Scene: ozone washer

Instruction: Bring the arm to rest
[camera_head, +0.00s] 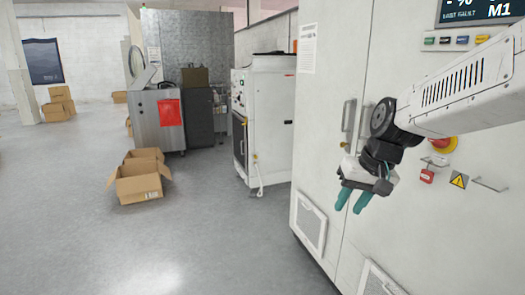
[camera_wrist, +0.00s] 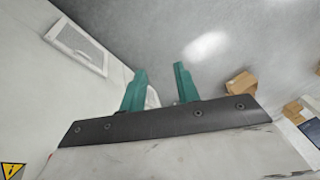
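My gripper (camera_head: 352,199) hangs at the end of my white arm on the right side of the head view. Its two teal fingers point downward and stand apart, with nothing between them. In the wrist view the fingers of my gripper (camera_wrist: 159,80) show spaced apart against the grey floor. The gripper is in front of the large white cabinet (camera_head: 345,45). I cannot tell how far it is from the cabinet face.
The cabinet has door handles (camera_head: 348,115), a red emergency button (camera_head: 445,144), a red padlock (camera_head: 427,176) and vents near the bottom. A white machine (camera_head: 268,120) stands farther back. An open cardboard box (camera_head: 138,183) lies on the floor.

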